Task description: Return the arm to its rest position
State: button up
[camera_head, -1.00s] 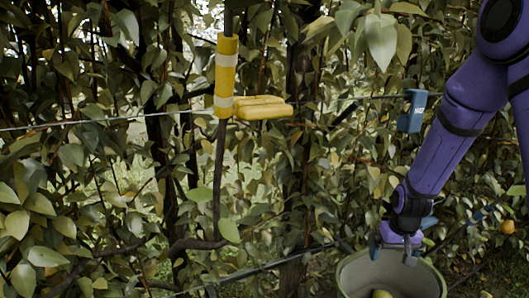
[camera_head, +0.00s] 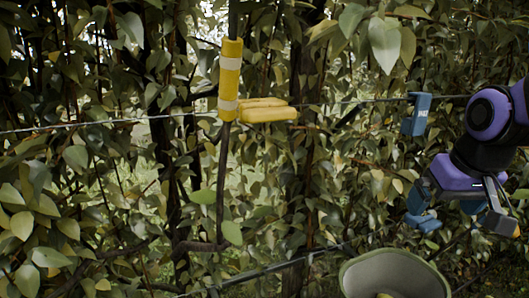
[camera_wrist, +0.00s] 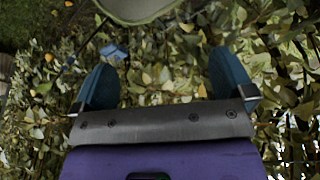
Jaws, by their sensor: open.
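My purple arm is at the right edge of the head view. My gripper (camera_head: 462,221) is above and right of the bucket, apart from it, with its blue fingers spread. In the wrist view my gripper (camera_wrist: 165,88) shows two blue fingers wide apart with nothing between them.
A grey-green bucket (camera_head: 385,262) stands at the bottom; its rim (camera_wrist: 150,18) shows at the top of the wrist view. A blue box (camera_head: 416,114) hangs on the trellis wire, near my arm. A yellow post marker (camera_head: 230,78) is left of centre. Dense foliage fills the background.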

jog(key=s+r+t, duration=0.1)
jog(key=s+r, duration=0.3)
jog(key=s, duration=0.6)
jog(key=shift+s+a+r, duration=0.15)
jog(key=shift+a+r, duration=0.2)
jog(key=shift+a, duration=0.1)
